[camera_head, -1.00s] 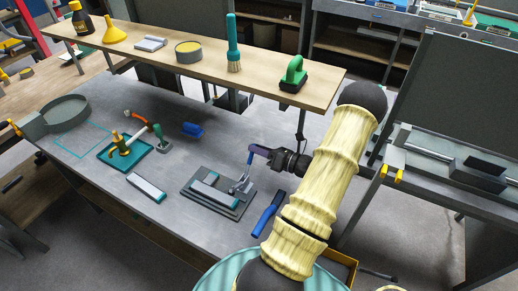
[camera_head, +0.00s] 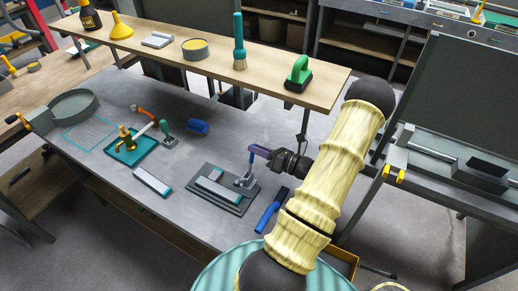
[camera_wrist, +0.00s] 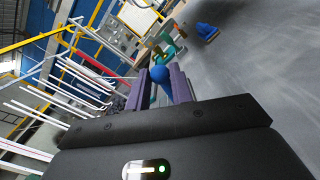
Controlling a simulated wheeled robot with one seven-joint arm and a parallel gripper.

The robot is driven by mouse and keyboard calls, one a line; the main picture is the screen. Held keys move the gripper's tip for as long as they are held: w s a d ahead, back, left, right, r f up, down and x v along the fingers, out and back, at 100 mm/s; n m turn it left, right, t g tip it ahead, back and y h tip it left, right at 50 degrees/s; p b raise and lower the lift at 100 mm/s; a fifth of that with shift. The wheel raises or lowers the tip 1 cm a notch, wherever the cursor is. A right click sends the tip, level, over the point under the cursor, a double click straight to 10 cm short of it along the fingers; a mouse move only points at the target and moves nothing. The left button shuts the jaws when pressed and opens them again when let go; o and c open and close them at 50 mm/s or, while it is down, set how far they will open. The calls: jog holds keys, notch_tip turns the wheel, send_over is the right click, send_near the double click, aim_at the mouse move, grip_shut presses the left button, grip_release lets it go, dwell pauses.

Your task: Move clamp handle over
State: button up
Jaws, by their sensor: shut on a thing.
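The toggle clamp (camera_head: 245,180) stands at the right end of a dark grey base plate (camera_head: 235,208) on the bench. A long grey block (camera_head: 215,190) with a teal end lies on the plate beside the clamp. The clamp's blue handle (camera_head: 251,159) points upward. My gripper (camera_head: 256,151) reaches in from the right and is shut on the handle near its top. In the wrist view, the handle's rounded blue end (camera_wrist: 160,74) sits between the two purple fingers of my gripper (camera_wrist: 163,88). The lower clamp is hidden in that view.
A blue-handled tool (camera_head: 270,210) lies right of the plate, and another grey block (camera_head: 151,181) lies left. A teal tray (camera_head: 112,154) with a second fixture stands farther left. A raised wooden shelf (camera_head: 215,70) with several items runs behind.

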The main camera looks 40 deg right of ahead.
jog(key=shift+s+a+r+p, duration=0.15)
jog(key=shift+s+a+p, duration=0.1)
jog(key=shift+a, duration=0.5)
jog(key=shift+s+a+r+p, duration=0.1)
jog(key=shift+s+a+p, duration=0.1)
jog(key=shift+a, duration=0.55)
jog(key=o, duration=0.9)
jog(key=shift+c, duration=0.2)
jog(key=b+v, duration=0.4)
jog(key=v, duration=1.3)
jog(key=shift+s, duration=0.2)
jog(key=shift+d+r, duration=0.1)
